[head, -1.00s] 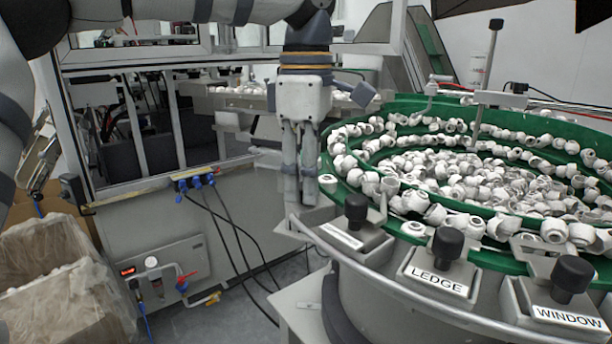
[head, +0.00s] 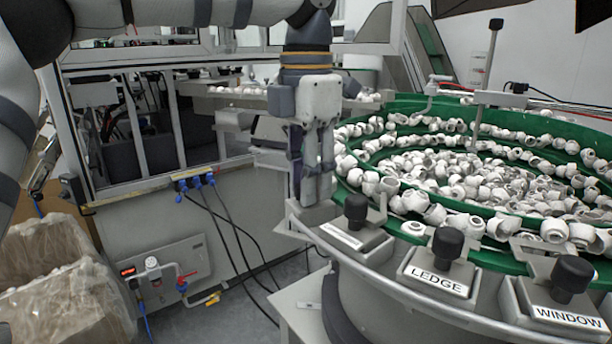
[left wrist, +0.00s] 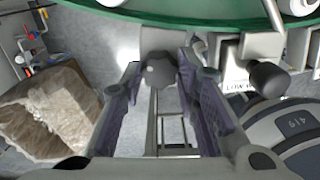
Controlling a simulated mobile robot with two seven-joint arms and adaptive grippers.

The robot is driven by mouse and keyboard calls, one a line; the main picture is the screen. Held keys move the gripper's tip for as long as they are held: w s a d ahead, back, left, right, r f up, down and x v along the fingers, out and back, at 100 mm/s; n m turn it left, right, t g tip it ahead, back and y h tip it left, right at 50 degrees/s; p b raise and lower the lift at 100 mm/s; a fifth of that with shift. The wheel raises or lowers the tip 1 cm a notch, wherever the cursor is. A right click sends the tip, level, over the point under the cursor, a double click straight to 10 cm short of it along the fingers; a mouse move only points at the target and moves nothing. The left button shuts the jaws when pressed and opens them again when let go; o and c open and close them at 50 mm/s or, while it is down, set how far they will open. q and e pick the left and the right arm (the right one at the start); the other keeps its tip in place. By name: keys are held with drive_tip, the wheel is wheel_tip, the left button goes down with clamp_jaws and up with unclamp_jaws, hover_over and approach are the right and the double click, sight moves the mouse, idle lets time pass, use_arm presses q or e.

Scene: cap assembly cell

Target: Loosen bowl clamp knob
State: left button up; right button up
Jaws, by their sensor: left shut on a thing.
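My left gripper (head: 311,190) points down at the near left edge of the feeder bowl (head: 430,103). In the left wrist view, a dark faceted knob (left wrist: 160,70) sits between the fingertips, and the gripper is shut on it. The fingers hide this knob in the head view; a grey clamp block (head: 316,212) shows beneath them. To its right along the rim stand three more black knobs: one with an unreadable label (head: 356,208), one marked LEDGE (head: 448,244) and one marked WINDOW (head: 572,272). The nearest neighbour also shows in the left wrist view (left wrist: 268,80). My right gripper is not in view.
The bowl holds many white caps (head: 460,175). A machine cabinet stands at the left with a gauge panel (head: 165,272) and hanging black cables (head: 235,240). A plastic-lined box (head: 55,290) stands at the lower left. A thin post (head: 484,75) rises over the bowl.

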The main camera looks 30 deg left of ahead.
use_arm(q)
drive_tip(key=n, duration=1.2)
idle(0.6)
drive_tip(key=o, duration=1.2)
drive_tip(key=shift+c, duration=0.2)
wheel_tip(320, 180, up, 12)
